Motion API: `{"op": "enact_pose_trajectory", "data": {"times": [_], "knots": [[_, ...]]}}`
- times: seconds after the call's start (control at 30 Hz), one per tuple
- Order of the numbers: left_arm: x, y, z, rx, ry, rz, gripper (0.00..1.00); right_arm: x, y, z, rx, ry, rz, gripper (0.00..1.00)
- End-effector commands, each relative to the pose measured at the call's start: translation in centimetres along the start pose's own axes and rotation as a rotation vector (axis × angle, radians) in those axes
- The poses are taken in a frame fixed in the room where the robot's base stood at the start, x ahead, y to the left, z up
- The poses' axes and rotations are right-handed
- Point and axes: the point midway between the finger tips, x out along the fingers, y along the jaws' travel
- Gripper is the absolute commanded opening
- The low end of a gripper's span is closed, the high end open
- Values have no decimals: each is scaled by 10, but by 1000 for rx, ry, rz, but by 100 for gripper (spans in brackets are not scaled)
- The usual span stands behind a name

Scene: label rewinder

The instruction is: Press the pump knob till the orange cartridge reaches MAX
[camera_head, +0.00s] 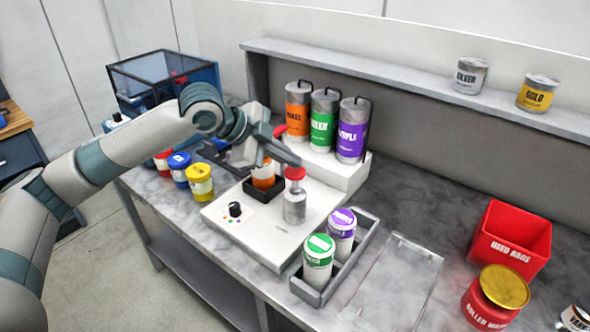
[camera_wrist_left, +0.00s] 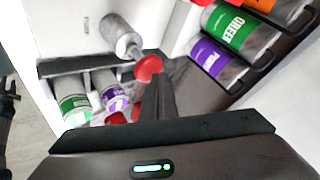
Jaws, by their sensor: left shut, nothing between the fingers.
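The pump is a silver cylinder (camera_head: 294,207) with a red knob (camera_head: 294,173) on top, standing on a white base (camera_head: 262,238). The orange cartridge (camera_head: 263,178) sits in a black holder (camera_head: 262,192) just left of the pump, partly hidden by my left gripper; its fill level and any MAX mark cannot be read. My left gripper (camera_head: 294,161) is shut and empty, its tips right at the knob. In the left wrist view the closed fingers (camera_wrist_left: 155,88) overlap the knob (camera_wrist_left: 148,68); contact is unclear. My right gripper is not in view.
A black dial (camera_head: 235,209) is on the base. Orange, green and purple canisters (camera_head: 325,118) stand behind on a white step. A grey tray (camera_head: 318,291) with green and purple cartridges is in front. Several paint jars (camera_head: 200,182) stand left; a red bin (camera_head: 511,238) is right.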

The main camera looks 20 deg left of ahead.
Motion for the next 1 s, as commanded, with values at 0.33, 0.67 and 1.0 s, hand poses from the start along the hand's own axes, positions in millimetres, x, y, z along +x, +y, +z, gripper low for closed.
{"op": "enact_pose_trajectory", "data": {"times": [0.33, 0.67, 1.0], "knots": [[2, 2, 2, 0, 0, 0, 0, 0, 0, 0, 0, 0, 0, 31], [5, 4, 4, 0, -1, 1, 0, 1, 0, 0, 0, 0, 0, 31], [7, 5, 6, 0, -1, 1, 0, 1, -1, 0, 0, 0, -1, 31]]}}
